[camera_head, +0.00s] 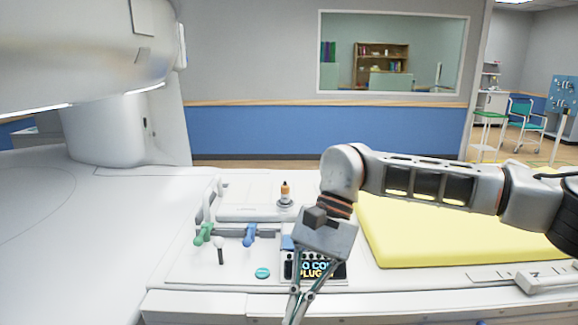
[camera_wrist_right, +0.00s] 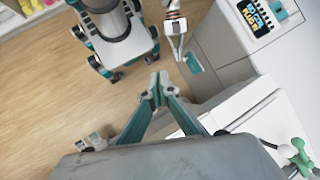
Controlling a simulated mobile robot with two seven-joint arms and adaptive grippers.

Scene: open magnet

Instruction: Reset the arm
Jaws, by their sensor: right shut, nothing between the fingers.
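My right arm (camera_head: 430,180) reaches in from the right in the head view, across the yellow pad and the white bed. Its gripper (camera_head: 297,310) hangs downward in front of a small display panel, and its fingers run to the bottom edge of the picture. In the right wrist view the right gripper's fingertips (camera_wrist_right: 158,88) come together with nothing between them. My left gripper (camera_wrist_right: 178,45) shows small at the top of the right wrist view, below an orange-ringed arm; its finger gap is unclear. The left arm does not show in the head view.
The white bed (camera_head: 190,300) carries a yellow pad (camera_head: 440,235), a green-handled lever (camera_head: 203,235), a blue-handled lever (camera_head: 249,236), a small bottle (camera_head: 285,192) and a partly covered display (camera_head: 330,268). The magnet (camera_head: 70,50) overhangs the left. Wooden floor (camera_wrist_right: 50,100) is open.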

